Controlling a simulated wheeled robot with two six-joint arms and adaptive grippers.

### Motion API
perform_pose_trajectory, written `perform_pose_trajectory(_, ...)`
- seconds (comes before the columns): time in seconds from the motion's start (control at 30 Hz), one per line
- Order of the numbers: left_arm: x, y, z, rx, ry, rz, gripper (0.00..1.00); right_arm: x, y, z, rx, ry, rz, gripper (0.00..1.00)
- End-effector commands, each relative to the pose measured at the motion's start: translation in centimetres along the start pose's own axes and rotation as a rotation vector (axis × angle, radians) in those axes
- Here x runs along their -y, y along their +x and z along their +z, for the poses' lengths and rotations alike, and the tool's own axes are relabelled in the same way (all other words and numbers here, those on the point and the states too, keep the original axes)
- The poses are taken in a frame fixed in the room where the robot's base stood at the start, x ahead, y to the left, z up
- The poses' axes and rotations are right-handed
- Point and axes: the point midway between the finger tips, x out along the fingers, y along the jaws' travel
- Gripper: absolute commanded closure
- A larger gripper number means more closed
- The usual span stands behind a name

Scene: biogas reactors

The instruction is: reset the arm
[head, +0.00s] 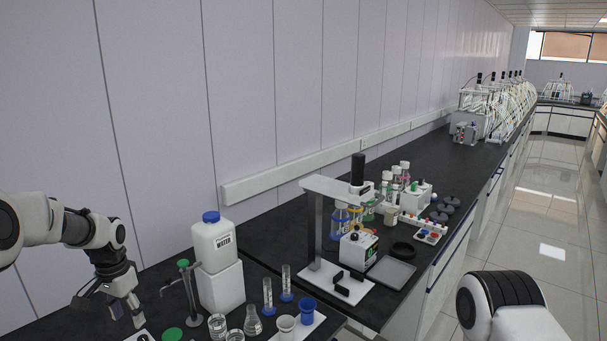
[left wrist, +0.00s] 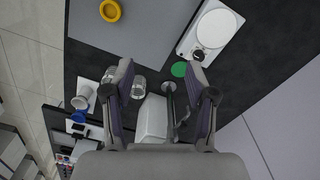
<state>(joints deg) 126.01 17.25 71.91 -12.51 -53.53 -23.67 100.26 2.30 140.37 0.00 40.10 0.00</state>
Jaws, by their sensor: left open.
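My left arm comes in from the left in the head view. Its gripper (head: 127,312) points down over the black bench, left of the white water jug. In the left wrist view, the two fingers of this gripper (left wrist: 162,82) stand wide apart with nothing held between them. A green disc (left wrist: 179,69) and glassware show beyond and between the fingers. My right arm shows only as a link at the lower right of the head view; its gripper is outside the picture.
The white water jug (head: 213,245) with a blue cap stands on a white block, beside a stand with a green top (head: 184,264). Beakers, a flask (head: 253,322) and cylinders stand close by. The left wrist view shows a white round-plated device (left wrist: 212,30) and a yellow ring (left wrist: 110,11).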

Motion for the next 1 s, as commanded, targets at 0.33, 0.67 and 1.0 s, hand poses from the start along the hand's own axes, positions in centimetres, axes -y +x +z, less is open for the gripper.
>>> perform_pose_trajectory(0.33, -3.8, 7.0, 1.4, -0.005, -0.020, 0.016, 0.43, 0.0, 0.0, 0.0, -0.001, 0.000, 0.000, 0.60)
perform_pose_trajectory(0.67, -11.4, 17.8, 7.6, -0.006, -0.091, 0.046, 0.43, 0.0, 0.0, 0.0, 0.000, 0.000, 0.000, 0.60)
perform_pose_trajectory(1.0, -21.7, 25.7, 23.8, 0.004, -0.259, 0.042, 0.43, 0.0, 0.0, 0.0, 0.000, 0.000, 0.000, 0.60)
